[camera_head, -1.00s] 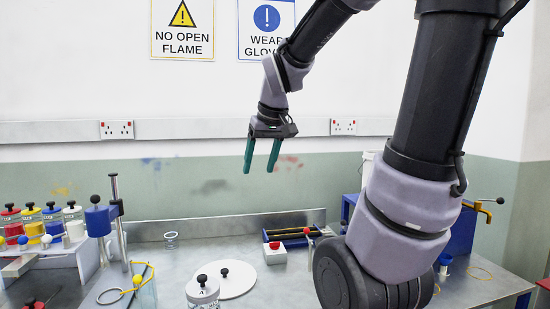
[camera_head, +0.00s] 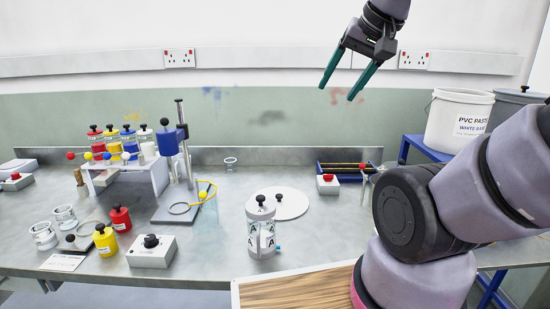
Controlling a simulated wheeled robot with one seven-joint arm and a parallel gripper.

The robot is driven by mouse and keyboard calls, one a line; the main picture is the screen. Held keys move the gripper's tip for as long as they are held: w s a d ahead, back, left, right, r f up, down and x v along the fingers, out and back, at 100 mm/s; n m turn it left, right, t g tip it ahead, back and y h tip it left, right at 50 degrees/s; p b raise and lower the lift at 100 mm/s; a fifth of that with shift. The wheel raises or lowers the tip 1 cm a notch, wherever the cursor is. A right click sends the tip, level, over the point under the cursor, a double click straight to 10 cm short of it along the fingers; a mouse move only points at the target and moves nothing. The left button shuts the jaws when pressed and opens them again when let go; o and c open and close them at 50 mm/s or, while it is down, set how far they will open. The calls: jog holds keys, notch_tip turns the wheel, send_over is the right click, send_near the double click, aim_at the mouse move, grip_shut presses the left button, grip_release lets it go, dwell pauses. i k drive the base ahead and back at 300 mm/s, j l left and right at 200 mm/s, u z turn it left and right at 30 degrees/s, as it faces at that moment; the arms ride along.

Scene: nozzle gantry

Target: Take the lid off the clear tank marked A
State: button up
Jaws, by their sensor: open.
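My gripper (camera_head: 337,93) is open and empty, with two green fingers pointing down and to the left. It is high up in front of the wall, above and to the right of the tank, well apart from it.
A white disc (camera_head: 291,205) with a black knob lies behind the tank. A grey box (camera_head: 152,254) with a black knob, yellow and red bottles stand left. A PVC paste bucket (camera_head: 458,118) stands right.

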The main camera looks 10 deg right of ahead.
aim_at(260, 205)
jog(key=k+j+z, duration=0.15)
jog(key=j, duration=0.25)
jog(key=k+j+z, duration=0.1)
jog(key=j, duration=0.25)
jog(key=k+j+z, duration=0.15)
jog(key=k+j, duration=0.15)
